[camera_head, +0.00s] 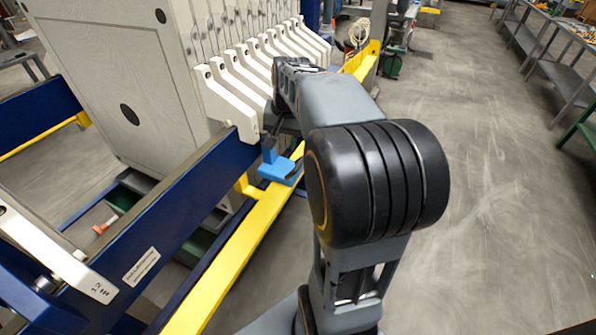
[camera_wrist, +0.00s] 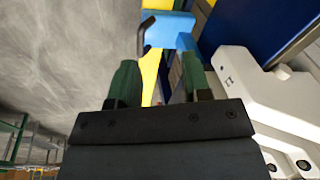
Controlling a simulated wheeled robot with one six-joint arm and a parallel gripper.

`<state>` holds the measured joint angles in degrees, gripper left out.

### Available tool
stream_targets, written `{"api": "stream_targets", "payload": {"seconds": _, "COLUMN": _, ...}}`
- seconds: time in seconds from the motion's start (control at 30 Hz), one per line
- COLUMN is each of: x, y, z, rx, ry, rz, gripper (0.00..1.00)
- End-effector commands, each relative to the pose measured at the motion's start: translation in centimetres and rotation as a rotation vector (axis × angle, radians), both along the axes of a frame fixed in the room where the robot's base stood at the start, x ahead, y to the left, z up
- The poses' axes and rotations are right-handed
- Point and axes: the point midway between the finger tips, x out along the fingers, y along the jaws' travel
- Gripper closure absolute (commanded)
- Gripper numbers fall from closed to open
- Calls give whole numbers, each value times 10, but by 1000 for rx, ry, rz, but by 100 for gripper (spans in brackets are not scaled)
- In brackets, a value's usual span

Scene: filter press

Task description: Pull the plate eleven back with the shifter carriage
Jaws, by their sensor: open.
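The shifter carriage is a small blue block (camera_head: 280,168) at the blue side beam in the head view, below the nearest plate handle of the pack. In the wrist view the blue carriage (camera_wrist: 168,30) is at the top, with a dark bent lever (camera_wrist: 143,36) on its left. My gripper (camera_wrist: 158,85) has two green fingers, apart with nothing between them, pointing toward the carriage. In the head view my arm mostly hides the gripper. The nearest pack plate (camera_head: 125,80) is pale with a white handle (camera_head: 226,100); no number is readable on it. A white handle (camera_wrist: 250,85) is right of the fingers.
A separate handle marked 12 (camera_head: 60,255) is at lower left, across a gap from the pack. The blue beam (camera_head: 165,215) and yellow rail (camera_head: 235,250) run along the press. Floor (camera_head: 490,200) is clear at right, before grey benches (camera_head: 550,55).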

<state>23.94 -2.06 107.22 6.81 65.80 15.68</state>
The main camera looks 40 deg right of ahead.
Motion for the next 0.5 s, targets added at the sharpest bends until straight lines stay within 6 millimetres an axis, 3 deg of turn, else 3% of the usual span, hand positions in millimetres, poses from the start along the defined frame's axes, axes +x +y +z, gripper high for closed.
{"api": "stream_targets", "payload": {"seconds": 0.03, "x": 9, "y": -23, "z": -15, "rx": 23, "ry": 14, "rz": -74, "gripper": 56}}
{"api": "stream_targets", "payload": {"seconds": 0.2, "x": 24, "y": -76, "z": -31, "rx": 84, "ry": 40, "rz": -247, "gripper": 56}}
{"api": "stream_targets", "payload": {"seconds": 0.33, "x": 28, "y": -96, "z": -40, "rx": 109, "ry": 48, "rz": -312, "gripper": 56}}
{"api": "stream_targets", "payload": {"seconds": 0.5, "x": 32, "y": -100, "z": -62, "rx": 116, "ry": 51, "rz": -330, "gripper": 56}}
